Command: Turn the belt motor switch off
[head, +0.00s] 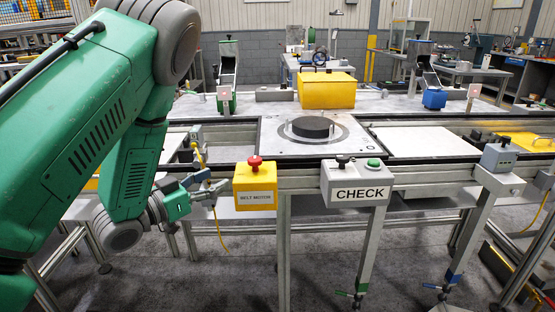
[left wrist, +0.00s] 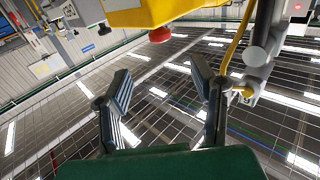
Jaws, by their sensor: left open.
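The belt motor switch is a yellow box (head: 255,187) labelled BELT MOTOR, with a red mushroom button (head: 255,163) on top. It is mounted on the front rail of the conveyor. My left gripper (head: 215,186) is just left of the box, apart from it and at about its height. In the left wrist view the left gripper (left wrist: 160,90) has its two fingers spread with nothing between them. The yellow box (left wrist: 165,12) and red button (left wrist: 159,35) show at the top of that view, beyond the fingertips. My right gripper is not in view.
A grey CHECK box (head: 357,183) with a black knob and a green button is to the right on the same rail. A pallet (head: 275,146) with a dark disc (head: 312,127) sits on the conveyor behind. A yellow cable (head: 218,222) hangs near the gripper.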

